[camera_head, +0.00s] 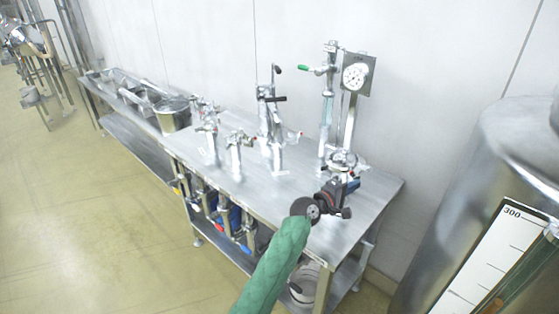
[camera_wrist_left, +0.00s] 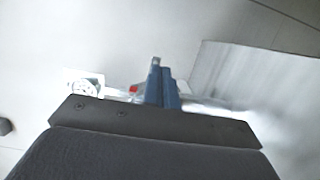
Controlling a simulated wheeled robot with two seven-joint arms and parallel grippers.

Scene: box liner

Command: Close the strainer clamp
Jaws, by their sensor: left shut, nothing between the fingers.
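My left arm reaches in from the bottom in a green sleeve, and its gripper (camera_head: 351,181) is over the right end of the steel table. In the left wrist view the blue fingers (camera_wrist_left: 161,85) are together with nothing between them. Just behind the gripper in the head view is a metal fitting with a round part (camera_head: 343,159), partly covered by it. I cannot tell whether they touch. The strainer clamp cannot be told apart for sure among the metal fittings, nor whether it is open. My right gripper is out of view.
The steel table (camera_head: 345,224) runs along the white wall. It bears several pipe fittings (camera_head: 236,145), a gauge on a panel (camera_head: 355,75) and a steel pot (camera_head: 173,114). A large steel tank (camera_head: 510,135) with a scale stands at the right.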

